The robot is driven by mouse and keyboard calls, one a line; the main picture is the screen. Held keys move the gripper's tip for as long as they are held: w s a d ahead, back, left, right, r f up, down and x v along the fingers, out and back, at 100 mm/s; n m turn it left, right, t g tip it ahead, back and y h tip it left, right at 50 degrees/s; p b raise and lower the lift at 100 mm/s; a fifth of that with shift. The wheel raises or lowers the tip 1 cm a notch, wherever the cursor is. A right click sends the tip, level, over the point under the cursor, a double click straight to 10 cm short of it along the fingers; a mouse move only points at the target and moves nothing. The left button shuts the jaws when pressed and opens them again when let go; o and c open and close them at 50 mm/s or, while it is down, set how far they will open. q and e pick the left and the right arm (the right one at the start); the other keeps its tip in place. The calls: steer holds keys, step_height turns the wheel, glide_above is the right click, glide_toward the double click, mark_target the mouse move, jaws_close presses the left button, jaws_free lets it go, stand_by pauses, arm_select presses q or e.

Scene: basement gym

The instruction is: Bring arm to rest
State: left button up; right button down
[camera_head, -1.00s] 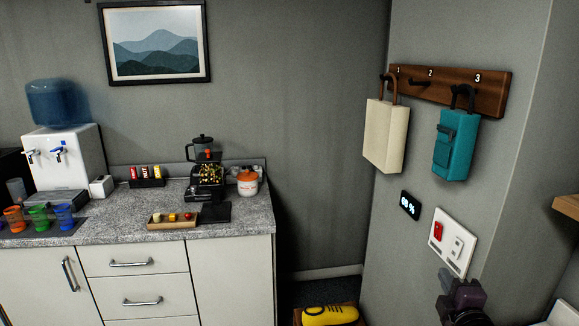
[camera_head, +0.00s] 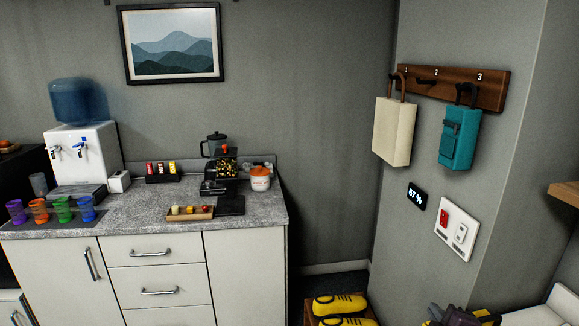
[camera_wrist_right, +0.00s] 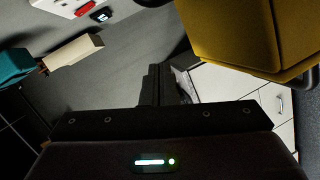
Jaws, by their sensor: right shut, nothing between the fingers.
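My right gripper (camera_head: 460,317) shows at the bottom right edge of the head view, mostly cut off by the frame. It is below the wall switch plate (camera_head: 457,229) and apart from it. In the right wrist view its dark fingers (camera_wrist_right: 155,84) are together with nothing between them. My left gripper is not in view.
A cream bag (camera_head: 394,132) and a teal bag (camera_head: 460,138) hang from a wooden hook rack (camera_head: 455,86). A cabinet counter (camera_head: 150,217) stands left. Yellow shoes (camera_head: 340,304) sit low in the middle. A large yellow object (camera_wrist_right: 240,35) is close in the wrist view.

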steer(key=s+a+f+m+g+y, duration=0.1)
steer(key=s+a+f+m+g, duration=0.25)
steer(key=s, duration=0.45)
steer(key=s+a+f+m+g, duration=0.3)
steer(key=s+a+m+g, duration=0.15)
steer(key=s, duration=0.35)
steer(key=s+a+f+m+g+y, duration=0.1)
steer(key=s+a+f+m+g, duration=0.25)
steer(key=s, duration=0.55)
step_height(320, 180, down, 32)
steer(key=s+g, duration=0.1)
steer(key=s, duration=0.1)
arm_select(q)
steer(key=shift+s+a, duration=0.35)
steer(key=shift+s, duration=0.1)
arm_select(e)
steer(key=s+d+f+g, duration=0.1)
steer(key=s+d+f, duration=0.2)
steer(key=s+f, duration=1.3)
steer(key=s, duration=0.3)
steer(key=shift+f, duration=0.35)
steer(key=shift+d+n+g, duration=0.1)
steer(key=shift+n+g, duration=0.15)
